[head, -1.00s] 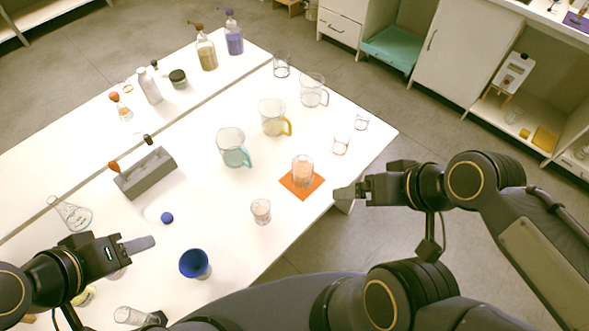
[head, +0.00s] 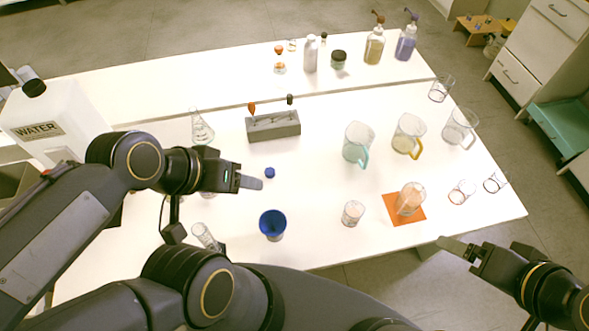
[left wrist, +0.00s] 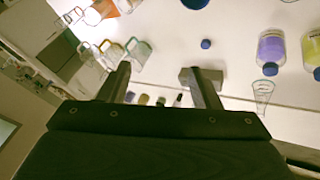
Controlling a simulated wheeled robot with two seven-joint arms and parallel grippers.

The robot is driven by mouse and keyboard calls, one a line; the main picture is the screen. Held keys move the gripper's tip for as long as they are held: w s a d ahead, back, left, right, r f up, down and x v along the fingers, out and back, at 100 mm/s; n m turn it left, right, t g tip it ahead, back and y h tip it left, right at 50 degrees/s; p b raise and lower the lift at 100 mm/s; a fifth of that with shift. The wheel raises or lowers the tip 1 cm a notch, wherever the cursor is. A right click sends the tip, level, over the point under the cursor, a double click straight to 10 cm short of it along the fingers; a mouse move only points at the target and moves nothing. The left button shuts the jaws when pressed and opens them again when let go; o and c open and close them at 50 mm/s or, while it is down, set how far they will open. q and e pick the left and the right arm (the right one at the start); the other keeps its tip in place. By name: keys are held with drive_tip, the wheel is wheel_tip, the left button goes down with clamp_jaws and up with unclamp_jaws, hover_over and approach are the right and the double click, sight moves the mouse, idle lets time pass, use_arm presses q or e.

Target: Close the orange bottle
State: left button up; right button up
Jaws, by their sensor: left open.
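A small clear bottle (head: 280,68) with an orange tint and an orange bulb above it stands at the back of the table in the head view. I cannot tell whether it is closed. A grey block (head: 273,127) holds an orange-topped dropper (head: 252,108) and a black-topped one (head: 290,99). A loose blue cap (head: 270,172) lies in front of the block; it also shows in the left wrist view (left wrist: 205,43). My left gripper (head: 255,183) is open and empty, close to the cap in the picture. My right gripper (head: 450,246) is at the front right edge; its finger gap is unclear.
A blue cup (head: 273,224), small glass (head: 352,213) and orange mat (head: 392,216) with a beaker are in front. Pitchers (head: 358,143) stand right. A purple bottle (left wrist: 271,48) and a yellow one (left wrist: 312,50) show in the left wrist view. A water jug (head: 60,118) stands left.

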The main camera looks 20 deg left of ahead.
use_arm(q)
drive_tip(key=w+a+f+n+g+y+b, duration=0.1)
drive_tip(key=w+a+f+n+g+b, duration=0.15)
drive_tip(key=w, duration=0.45)
drive_tip(key=n+g+y+b, duration=0.3)
drive_tip(key=n, duration=0.6)
hover_over(270, 171)
drive_tip(key=shift+m, duration=0.25)
wheel_tip(270, 171, down, 22)
drive_tip(key=shift+s+r, duration=0.1)
drive_tip(key=shift+f, duration=0.35)
wheel_tip(270, 171, down, 2)
drive_tip(key=shift+f+b, duration=0.25)
drive_tip(key=shift+b, duration=0.5)
